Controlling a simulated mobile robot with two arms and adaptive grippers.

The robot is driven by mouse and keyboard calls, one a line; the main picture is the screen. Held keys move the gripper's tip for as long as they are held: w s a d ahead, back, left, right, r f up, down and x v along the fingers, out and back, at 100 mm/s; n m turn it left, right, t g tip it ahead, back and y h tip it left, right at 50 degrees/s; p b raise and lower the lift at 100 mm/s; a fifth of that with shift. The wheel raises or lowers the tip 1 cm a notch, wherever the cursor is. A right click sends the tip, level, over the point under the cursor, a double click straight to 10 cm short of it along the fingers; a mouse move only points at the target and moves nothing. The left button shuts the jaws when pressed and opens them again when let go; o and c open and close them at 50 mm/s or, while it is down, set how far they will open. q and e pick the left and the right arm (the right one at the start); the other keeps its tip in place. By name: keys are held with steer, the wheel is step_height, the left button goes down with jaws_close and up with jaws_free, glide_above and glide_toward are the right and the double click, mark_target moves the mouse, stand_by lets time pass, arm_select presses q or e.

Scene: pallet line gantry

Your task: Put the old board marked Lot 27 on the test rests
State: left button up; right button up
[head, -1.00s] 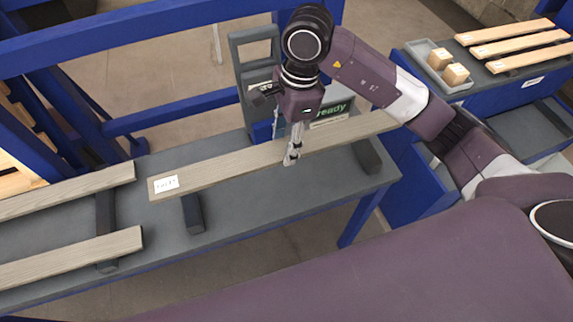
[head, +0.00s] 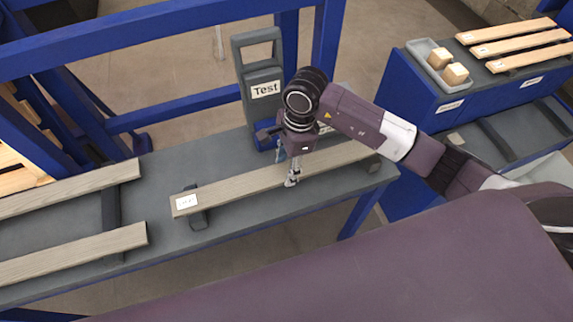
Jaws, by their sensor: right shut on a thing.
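The old board (head: 235,189) is a long grey-brown weathered plank with a small white label (head: 187,202) at its left end; the print is too small to read surely. It lies level over two dark test rests, the left one (head: 198,221) near its labelled end and the right one (head: 375,166) near its far end. It looks to be on or just above them; contact is hard to tell. My right gripper (head: 292,181) is shut on the board near its middle, from above. My left gripper is not in view.
A grey tester marked "Test" (head: 262,88) stands behind the board, partly hidden by my arm. Two other old boards (head: 60,190) (head: 70,255) lie at the left on a dark rest. Light new slats (head: 510,38) and a tray with blocks (head: 428,50) stand at the upper right.

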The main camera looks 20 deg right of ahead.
steer(key=shift+f, duration=0.15)
steer(key=o, duration=1.4)
steer(key=shift+c, duration=0.2)
steer(key=shift+r, duration=0.25)
step_height(320, 180, up, 12)
steer(key=d+b, duration=0.2)
steer(key=b, duration=0.1)
steer(key=shift+f, duration=0.15)
steer(key=shift+s+a, duration=0.1)
